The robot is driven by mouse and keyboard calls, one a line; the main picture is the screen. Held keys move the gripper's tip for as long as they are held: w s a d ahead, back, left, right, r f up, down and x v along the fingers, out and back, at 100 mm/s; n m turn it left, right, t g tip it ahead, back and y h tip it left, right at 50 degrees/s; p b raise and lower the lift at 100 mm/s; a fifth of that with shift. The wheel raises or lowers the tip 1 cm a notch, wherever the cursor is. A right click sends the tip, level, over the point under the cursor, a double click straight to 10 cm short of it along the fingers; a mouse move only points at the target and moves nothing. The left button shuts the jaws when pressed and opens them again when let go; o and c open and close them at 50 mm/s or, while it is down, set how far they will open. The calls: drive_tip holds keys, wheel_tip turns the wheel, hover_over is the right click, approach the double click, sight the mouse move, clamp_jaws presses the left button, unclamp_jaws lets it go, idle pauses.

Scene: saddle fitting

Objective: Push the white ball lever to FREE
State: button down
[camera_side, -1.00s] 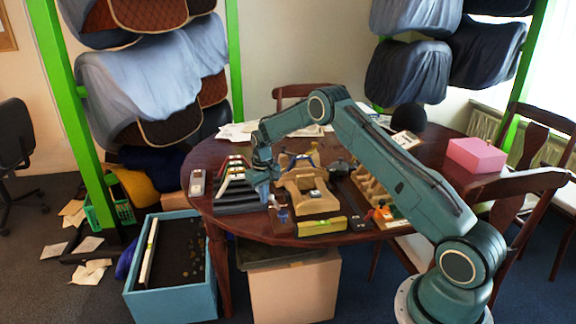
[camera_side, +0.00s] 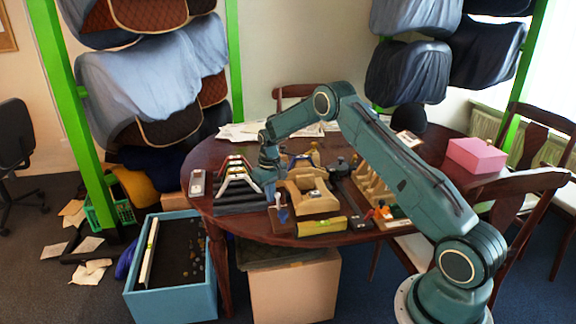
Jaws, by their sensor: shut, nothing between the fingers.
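My gripper (camera_side: 269,190) is shut and empty. It points down over the front middle of the round table, between the dark stepped rack and the wooden saddle stand. A small upright piece with a pale top (camera_side: 278,198) stands just right of the fingertips, above a blue part on a small brown base. It may be the white ball lever, but it is too small to be sure. I cannot tell whether the fingers touch it. No FREE marking is readable.
The dark stepped rack (camera_side: 240,200) is close on the left, and the wooden saddle stand (camera_side: 312,200) close on the right. A yellow-green level (camera_side: 322,226) lies at the front. A pink box (camera_side: 476,155) sits far right. A blue crate (camera_side: 172,285) stands on the floor.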

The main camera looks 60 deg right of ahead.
drive_tip(key=shift+s+d+f, duration=0.3)
drive_tip(key=shift+s+f, duration=0.05)
drive_tip(key=shift+s, duration=0.1)
drive_tip(key=shift+w+a+r, duration=0.15)
drive_tip(key=shift+w+a, duration=0.05)
drive_tip(key=shift+w, duration=0.05)
drive_tip(key=shift+w+a, duration=0.3)
drive_tip(key=shift+r, duration=0.2)
wheel_tip(320, 180, up, 7)
idle(1.2)
